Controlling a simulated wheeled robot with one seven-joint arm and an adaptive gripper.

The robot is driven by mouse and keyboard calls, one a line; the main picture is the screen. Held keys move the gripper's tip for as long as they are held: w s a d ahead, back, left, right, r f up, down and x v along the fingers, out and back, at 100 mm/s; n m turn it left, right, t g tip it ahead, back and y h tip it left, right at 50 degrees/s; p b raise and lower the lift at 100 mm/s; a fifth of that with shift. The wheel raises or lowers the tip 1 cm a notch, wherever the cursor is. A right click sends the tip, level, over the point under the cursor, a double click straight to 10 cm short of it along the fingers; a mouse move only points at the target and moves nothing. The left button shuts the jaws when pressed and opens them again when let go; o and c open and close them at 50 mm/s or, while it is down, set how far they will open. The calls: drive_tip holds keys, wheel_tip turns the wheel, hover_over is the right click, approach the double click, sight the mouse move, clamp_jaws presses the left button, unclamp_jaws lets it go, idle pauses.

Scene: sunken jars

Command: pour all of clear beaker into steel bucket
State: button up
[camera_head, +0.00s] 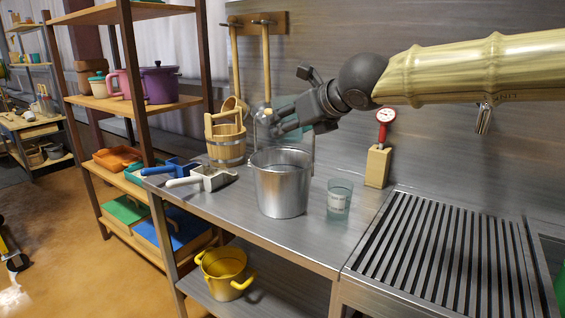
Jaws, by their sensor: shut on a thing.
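The steel bucket (282,190) stands upright on the metal counter, its open rim facing up. My gripper (276,127) is above the bucket's back left rim, shut on a small clear vessel (265,121), which looks like the clear beaker. My fingers and the background hide much of it, so its tilt and contents cannot be made out. A bluish see-through glass with a pale label (339,203) stands upright on the counter, just right of the bucket. The bucket's inside shows only at its upper back wall.
A pale teal see-through container (306,148) stands behind the bucket. A wooden pail (226,148) and scoops (207,179) are to the left. A dial gauge on a wooden block (378,165) and a slatted drain (440,255) are to the right. The front counter is clear.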

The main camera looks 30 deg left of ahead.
sight(299, 131)
drive_tip(key=shift+f+b, duration=1.15)
drive_tip(key=shift+b, duration=0.05)
drive_tip(key=shift+r+p, duration=0.4)
drive_tip(key=shift+p, duration=0.3)
drive_tip(key=shift+d+p, duration=0.1)
drive_tip(key=shift+p, duration=0.65)
drive_tip(key=h+p, duration=0.1)
drive_tip(key=p, duration=0.3)
drive_tip(key=g+h+p, duration=0.1)
drive_tip(key=p, duration=0.3)
drive_tip(key=shift+d+r, duration=0.3)
drive_tip(key=shift+d, duration=0.1)
drive_tip(key=h+p, duration=0.1)
drive_tip(key=p, duration=0.1)
drive_tip(key=g+h+p, duration=0.1)
drive_tip(key=p, duration=0.2)
drive_tip(key=shift+d+r+p, duration=0.15)
drive_tip(key=shift+d+p, duration=0.1)
drive_tip(key=shift+p, duration=0.1)
wheel_tip(299, 131, down, 2)
drive_tip(key=shift+s+h, duration=0.15)
drive_tip(key=shift+h, duration=0.25)
drive_tip(key=shift+d+r, duration=0.1)
drive_tip(key=shift+h+p, duration=0.3)
drive_tip(key=shift+p, duration=0.6)
idle(1.8)
